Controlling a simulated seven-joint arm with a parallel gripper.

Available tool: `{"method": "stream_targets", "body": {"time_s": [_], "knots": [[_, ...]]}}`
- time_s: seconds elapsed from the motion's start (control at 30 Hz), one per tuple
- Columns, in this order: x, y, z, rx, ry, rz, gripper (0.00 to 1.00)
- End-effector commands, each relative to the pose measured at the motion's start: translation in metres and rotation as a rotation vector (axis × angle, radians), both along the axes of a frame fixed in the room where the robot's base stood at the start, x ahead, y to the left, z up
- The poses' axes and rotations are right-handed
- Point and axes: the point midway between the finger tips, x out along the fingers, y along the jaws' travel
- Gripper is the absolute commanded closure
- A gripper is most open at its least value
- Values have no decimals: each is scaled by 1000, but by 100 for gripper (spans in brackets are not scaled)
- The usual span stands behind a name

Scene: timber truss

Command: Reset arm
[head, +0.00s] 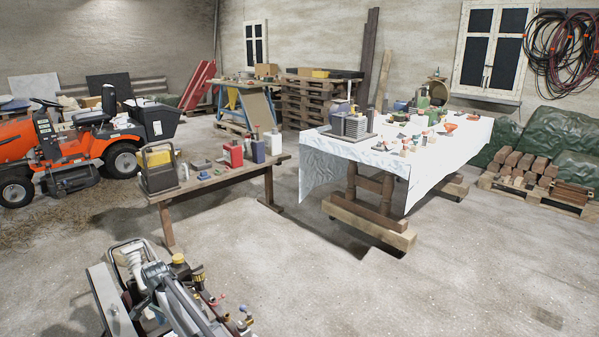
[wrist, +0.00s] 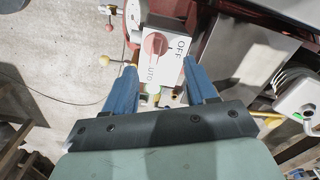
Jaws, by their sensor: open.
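My gripper (wrist: 158,66) shows in the wrist view with two blue fingers spread apart, open. A white switch plate (wrist: 177,28) with a red rotary knob (wrist: 153,46) and the letters "OFF" and "UTO" appears between and beyond the fingertips. No object is clearly held; I cannot tell how far the plate is from the fingers. In the head view I cannot make out my gripper for certain. A cluttered machine (head: 165,295) with hoses, dark bars and small coloured knobs fills the bottom left there.
In the head view, a wooden bench (head: 217,180) holds cans and bottles. A white-covered table (head: 385,158) carries many small items. An orange mower (head: 75,145) stands left and a brick pallet (head: 530,195) right. The floor (head: 350,290) in front is clear.

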Motion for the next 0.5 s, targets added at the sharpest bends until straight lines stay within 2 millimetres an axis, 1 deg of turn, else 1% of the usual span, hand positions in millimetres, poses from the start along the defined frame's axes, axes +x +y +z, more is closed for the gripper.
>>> {"method": "stream_targets", "body": {"time_s": [0.1, 0.27, 0.4, 0.47, 0.5], "knots": [[2, 2, 0, 14, -26, 216, 44], [-6, -6, 2, 28, -66, 473, 44], [-21, -20, 3, 31, -99, 658, 44], [-30, -30, -3, 28, -106, 732, 44], [-39, -38, -9, 25, -107, 783, 44]]}}
